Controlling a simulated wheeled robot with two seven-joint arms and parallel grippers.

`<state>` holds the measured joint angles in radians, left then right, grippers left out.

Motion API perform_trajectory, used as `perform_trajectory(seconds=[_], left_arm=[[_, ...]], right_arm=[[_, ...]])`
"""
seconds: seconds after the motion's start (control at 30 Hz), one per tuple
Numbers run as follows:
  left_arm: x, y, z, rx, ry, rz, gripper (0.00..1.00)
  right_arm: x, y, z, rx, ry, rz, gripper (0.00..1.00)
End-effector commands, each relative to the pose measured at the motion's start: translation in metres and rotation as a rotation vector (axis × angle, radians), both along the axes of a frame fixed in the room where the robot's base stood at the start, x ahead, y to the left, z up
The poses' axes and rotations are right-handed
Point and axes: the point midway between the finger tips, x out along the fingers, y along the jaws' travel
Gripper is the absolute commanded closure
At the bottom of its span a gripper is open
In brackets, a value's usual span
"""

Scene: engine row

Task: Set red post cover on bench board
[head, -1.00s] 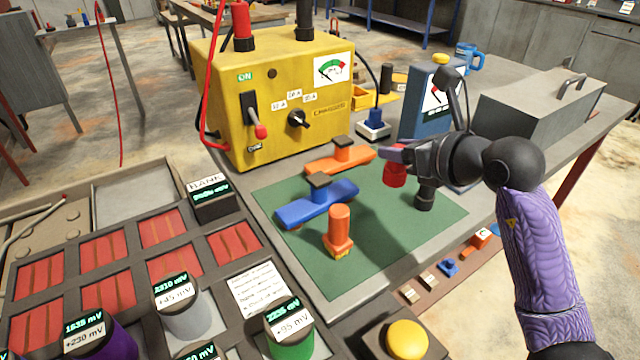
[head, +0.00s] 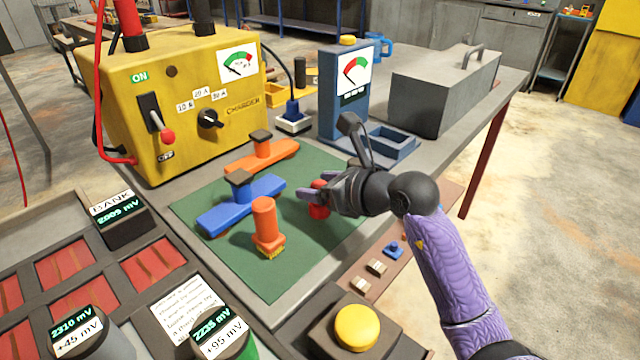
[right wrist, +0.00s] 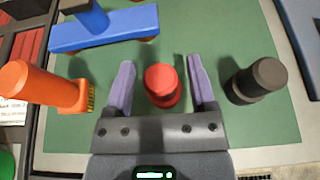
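The red post cover (head: 318,211) stands upright on the green board (head: 285,282) on the bench. It also shows in the right wrist view (right wrist: 162,86), between my two fingers with a gap on each side. My right gripper (head: 312,193) is open around it, low over the board. In the head view the gripper and fingers hide part of the cover. A black post cover (right wrist: 258,82) stands to its right in the right wrist view; my gripper hides it in the head view. My left gripper is not in view.
An orange post cover (head: 265,222), a blue clamp (head: 245,203) and an orange clamp (head: 263,157) are also on the board. A yellow charger (head: 180,110) stands behind, with a blue meter (head: 345,90) and grey toolbox (head: 440,90). A yellow button (head: 357,327) is in front.

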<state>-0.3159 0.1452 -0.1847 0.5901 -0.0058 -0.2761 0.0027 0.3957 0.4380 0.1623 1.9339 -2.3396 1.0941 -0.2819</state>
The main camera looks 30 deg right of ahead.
Motion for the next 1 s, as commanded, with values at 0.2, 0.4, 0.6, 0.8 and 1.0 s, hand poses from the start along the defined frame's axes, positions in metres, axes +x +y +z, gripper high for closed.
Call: perform_trajectory(seconds=[0.2, 0.4, 0.6, 0.8, 1.0], left_arm=[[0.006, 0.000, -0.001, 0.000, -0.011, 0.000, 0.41], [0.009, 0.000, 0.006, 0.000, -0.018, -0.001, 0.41], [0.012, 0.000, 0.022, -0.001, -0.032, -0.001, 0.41], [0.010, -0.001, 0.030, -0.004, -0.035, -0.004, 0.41], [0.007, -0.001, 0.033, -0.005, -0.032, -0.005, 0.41]], right_arm=[[0.000, 0.000, 0.000, 0.000, 0.000, 0.000, 0.24], [-0.010, -0.004, 0.010, -0.001, 0.000, -0.003, 0.24], [-0.055, -0.019, 0.031, -0.005, -0.001, 0.000, 0.24], [-0.091, -0.031, 0.045, 0.001, 0.000, 0.000, 0.24], [-0.105, -0.036, 0.050, -0.001, 0.000, 0.001, 0.24]])
